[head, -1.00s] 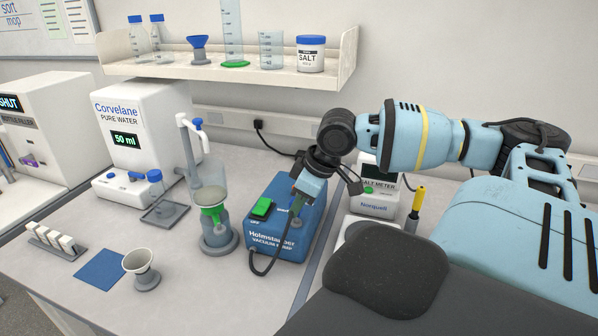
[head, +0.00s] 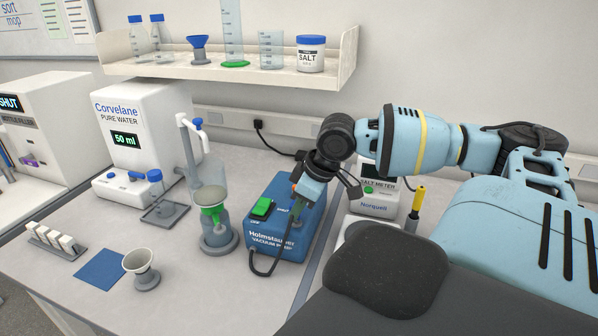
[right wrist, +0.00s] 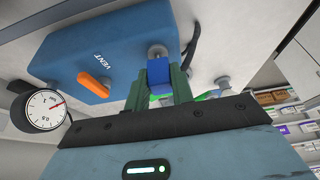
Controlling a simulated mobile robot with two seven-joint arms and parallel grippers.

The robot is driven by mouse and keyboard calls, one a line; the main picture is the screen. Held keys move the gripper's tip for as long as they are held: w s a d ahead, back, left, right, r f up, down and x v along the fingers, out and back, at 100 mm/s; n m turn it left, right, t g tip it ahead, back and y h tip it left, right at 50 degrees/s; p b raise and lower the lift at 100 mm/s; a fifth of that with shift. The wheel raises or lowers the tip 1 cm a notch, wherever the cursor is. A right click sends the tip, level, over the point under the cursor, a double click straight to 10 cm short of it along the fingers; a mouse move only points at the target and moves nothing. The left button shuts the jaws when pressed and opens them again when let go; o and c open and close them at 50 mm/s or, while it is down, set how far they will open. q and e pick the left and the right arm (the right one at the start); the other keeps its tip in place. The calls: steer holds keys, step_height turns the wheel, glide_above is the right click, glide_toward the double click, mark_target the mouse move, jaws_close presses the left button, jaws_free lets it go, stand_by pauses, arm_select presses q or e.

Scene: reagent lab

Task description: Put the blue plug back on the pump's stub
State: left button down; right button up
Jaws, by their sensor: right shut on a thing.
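The blue vacuum pump (head: 272,240) stands on the bench in the middle of the head view, with a green switch on top. In the right wrist view, the pump's face (right wrist: 75,50) shows a VENT label, an orange lever and a grey stub (right wrist: 157,51). My right gripper (right wrist: 160,85) has green fingers shut on the blue plug (right wrist: 159,72). The plug is in line with the stub and close against its end; I cannot tell whether it is seated on it. In the head view my right gripper (head: 296,212) is at the pump's right part and hides the plug. My left gripper is out of view.
A round gauge (right wrist: 44,110) sits beside the pump in the right wrist view. A filter flask (head: 215,228) stands left of the pump, with a black hose near the pump's front. The salt meter (head: 376,198) and a yellow-handled tool (head: 416,205) stand to the right.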

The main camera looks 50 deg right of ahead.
steer(key=shift+f, duration=0.75)
stand_by(0.7)
steer(key=o, duration=0.9)
steer(key=shift+r, duration=0.1)
steer(key=shift+v, duration=3.85)
steer(key=shift+s, duration=0.1)
